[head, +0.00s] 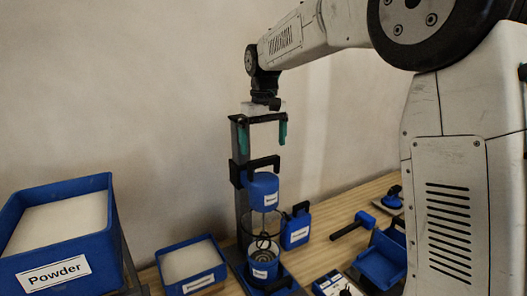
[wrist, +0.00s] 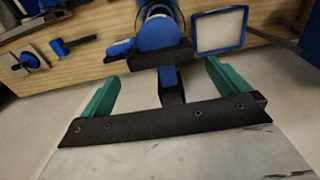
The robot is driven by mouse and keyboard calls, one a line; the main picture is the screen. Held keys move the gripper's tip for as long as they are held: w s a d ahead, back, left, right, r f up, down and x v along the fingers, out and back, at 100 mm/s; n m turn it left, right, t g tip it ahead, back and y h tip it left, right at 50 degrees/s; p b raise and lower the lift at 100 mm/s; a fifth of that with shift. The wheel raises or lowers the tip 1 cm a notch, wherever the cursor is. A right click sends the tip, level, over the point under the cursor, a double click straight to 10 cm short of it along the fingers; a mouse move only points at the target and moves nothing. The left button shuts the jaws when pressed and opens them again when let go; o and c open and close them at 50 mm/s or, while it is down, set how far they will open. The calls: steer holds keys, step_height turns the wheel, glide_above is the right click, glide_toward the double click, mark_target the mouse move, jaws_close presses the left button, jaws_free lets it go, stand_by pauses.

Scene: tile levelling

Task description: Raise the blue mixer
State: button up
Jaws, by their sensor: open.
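The blue mixer (head: 263,190) hangs on an upright dark stand (head: 239,140), with a black handle (head: 261,163) at its top and a whisk below.
A large blue powder bin (head: 55,245) stands at the left and a smaller blue tray (head: 190,264) beside the stand. A blue jug (head: 296,230), a blue-headed hammer (head: 352,226) and a blue scoop-like bin (head: 382,260) lie to the right on the wooden table. A wall is behind.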

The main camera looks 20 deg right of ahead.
steer(key=shift+r, duration=2)
steer(key=shift+f, duration=0.2)
steer(key=s+d+f, duration=0.1)
steer(key=s+f, duration=0.2)
steer(key=s, duration=0.9)
steer(key=s+d+f+m+t, duration=0.1)
steer(key=s+f, duration=0.2)
steer(key=s, duration=1)
steer(key=s+d+f+m, duration=0.1)
steer(key=s+f, duration=0.2)
steer(key=s, duration=1)
steer(key=shift+f, duration=0.35)
steer(key=shift+c, duration=0.3)
